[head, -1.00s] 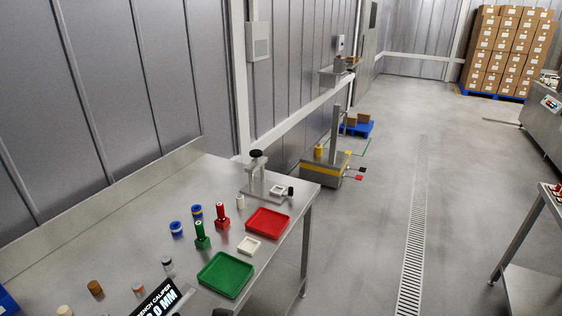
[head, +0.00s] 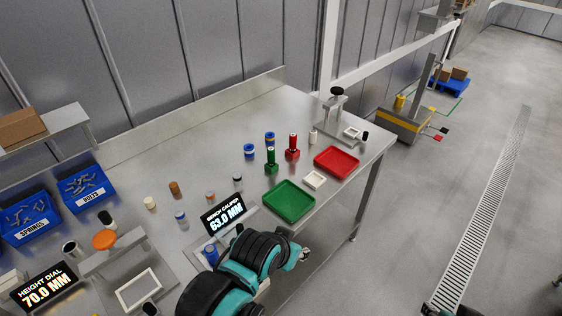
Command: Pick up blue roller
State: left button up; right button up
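A blue roller (head: 210,253) stands upright beside the bench caliper display, at the front of the steel table. My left arm reaches in from the bottom, just right of it and partly in front of that area. My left gripper (head: 303,255) is at the arm's far end, past the table's front edge and apart from the roller; its fingers are too small to read. A dark part of my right arm, perhaps the gripper (head: 430,309), shows at the bottom edge, far right of the table. Its fingers cannot be made out.
The caliper display (head: 223,214) reads 63.0 MM. Green tray (head: 289,218), red tray (head: 355,162), red and green stands, blue rings (head: 249,151) and several small cylinders occupy the table. The back middle is clear.

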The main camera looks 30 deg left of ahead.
aim_at(212, 258)
jog(key=u, duration=1.85)
jog(key=l, duration=0.75)
jog(key=i+u, duration=0.05)
jog(key=i, duration=0.05)
